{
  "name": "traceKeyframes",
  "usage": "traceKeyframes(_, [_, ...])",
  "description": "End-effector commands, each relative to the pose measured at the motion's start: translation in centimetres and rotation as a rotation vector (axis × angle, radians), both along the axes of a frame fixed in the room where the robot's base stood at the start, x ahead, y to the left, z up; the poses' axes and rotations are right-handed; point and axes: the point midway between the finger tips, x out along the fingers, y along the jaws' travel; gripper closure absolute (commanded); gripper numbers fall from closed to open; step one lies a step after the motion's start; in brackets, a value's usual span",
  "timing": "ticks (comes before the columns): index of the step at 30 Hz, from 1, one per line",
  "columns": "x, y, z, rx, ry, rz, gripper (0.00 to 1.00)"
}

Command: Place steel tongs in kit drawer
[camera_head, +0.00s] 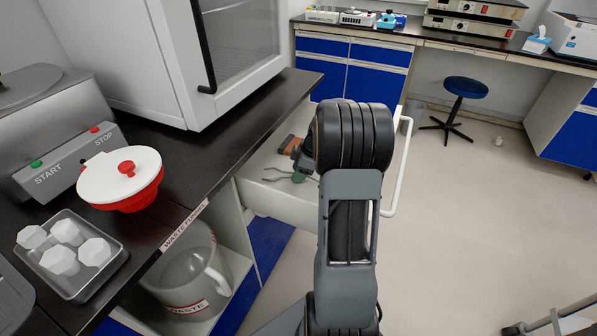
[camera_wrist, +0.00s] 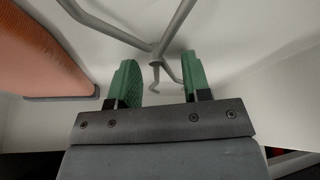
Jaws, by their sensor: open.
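The steel tongs (camera_wrist: 158,48) are grey metal with crossed arms and lie in the open white kit drawer (camera_head: 290,204). In the head view only a small part of the tongs (camera_head: 274,179) shows at the drawer's left side. My gripper (camera_wrist: 163,82) has green fingertips and is open, low inside the drawer. The crossing and lower ends of the tongs show between and just beyond the fingertips; I cannot tell whether they touch. In the head view my arm hides much of the drawer, and one green fingertip (camera_head: 298,177) shows.
An orange-brown block (camera_wrist: 45,45) lies in the drawer left of the tongs; it also shows in the head view (camera_head: 287,144). The black counter (camera_head: 240,123) stands left of the drawer. A white bar handle (camera_head: 397,170) runs along its right side. Open floor lies right.

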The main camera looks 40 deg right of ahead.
Motion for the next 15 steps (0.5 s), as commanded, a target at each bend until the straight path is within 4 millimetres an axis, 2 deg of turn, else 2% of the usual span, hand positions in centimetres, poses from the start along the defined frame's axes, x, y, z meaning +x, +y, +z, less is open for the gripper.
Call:
traceKeyframes(4, [0.0, 0.0, 0.1, 0.0, 0.0, 0.0, 0.56])
traceKeyframes(8, [-0.1, -0.3, 1.1, -0.001, -0.001, -0.001, 0.56])
traceKeyframes(15, [-1.1, -1.6, 5.3, -0.001, -0.003, -0.002, 0.56])
